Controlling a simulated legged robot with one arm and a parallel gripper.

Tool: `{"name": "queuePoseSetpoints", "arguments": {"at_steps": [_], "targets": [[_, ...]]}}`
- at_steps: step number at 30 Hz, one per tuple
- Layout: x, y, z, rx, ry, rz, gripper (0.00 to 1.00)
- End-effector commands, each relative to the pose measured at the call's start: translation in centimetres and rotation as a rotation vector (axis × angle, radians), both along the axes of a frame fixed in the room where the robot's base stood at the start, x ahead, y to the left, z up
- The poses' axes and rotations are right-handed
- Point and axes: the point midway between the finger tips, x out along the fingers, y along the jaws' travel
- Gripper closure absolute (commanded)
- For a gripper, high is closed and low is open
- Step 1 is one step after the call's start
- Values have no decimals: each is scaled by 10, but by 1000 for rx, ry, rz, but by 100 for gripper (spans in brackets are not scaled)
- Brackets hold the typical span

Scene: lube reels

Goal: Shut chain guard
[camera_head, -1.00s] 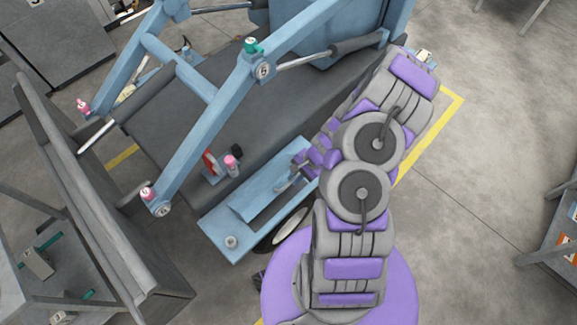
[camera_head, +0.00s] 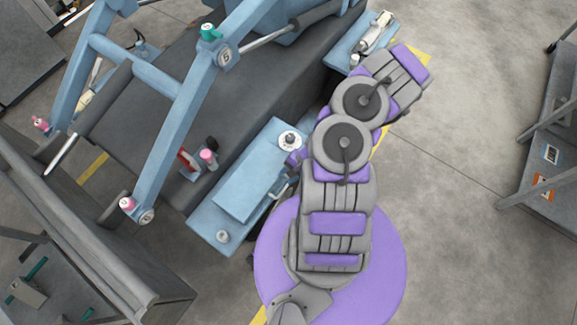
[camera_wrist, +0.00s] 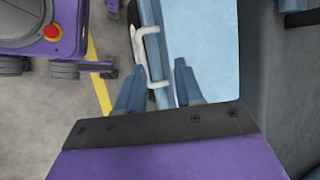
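The chain guard appears to be the light blue panel (camera_head: 247,184) on the low blue housing (camera_head: 204,225) beside the dark machine bed. It looks broad and lies over the middle of the housing; I cannot tell if it is fully down. Its pale bent handle (camera_head: 284,187) is on the side toward me. In the wrist view the panel (camera_wrist: 202,45) fills the upper middle, with the white handle (camera_wrist: 149,52) along its left edge. My gripper (camera_wrist: 160,68) is open, its fingers apart on either side of the handle's lower end. My arm mostly hides the gripper in the head view.
Blue machine arms with pink and teal caps (camera_head: 208,32) rise behind the housing. A dark grey frame (camera_head: 95,235) stands at left and a rack (camera_head: 545,165) at right. Grey floor (camera_head: 450,170) is open on the right.

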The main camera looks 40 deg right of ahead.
Motion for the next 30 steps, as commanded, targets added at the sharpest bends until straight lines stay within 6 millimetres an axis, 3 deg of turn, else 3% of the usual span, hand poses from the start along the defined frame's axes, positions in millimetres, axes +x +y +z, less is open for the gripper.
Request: {"name": "queuePoseSetpoints", "arguments": {"at_steps": [8,13,30], "targets": [[0,-2,0,3,0,0,60],[-1,-9,13,1,-2,-2,60],[-26,-64,118,-2,-1,-2,60]]}}
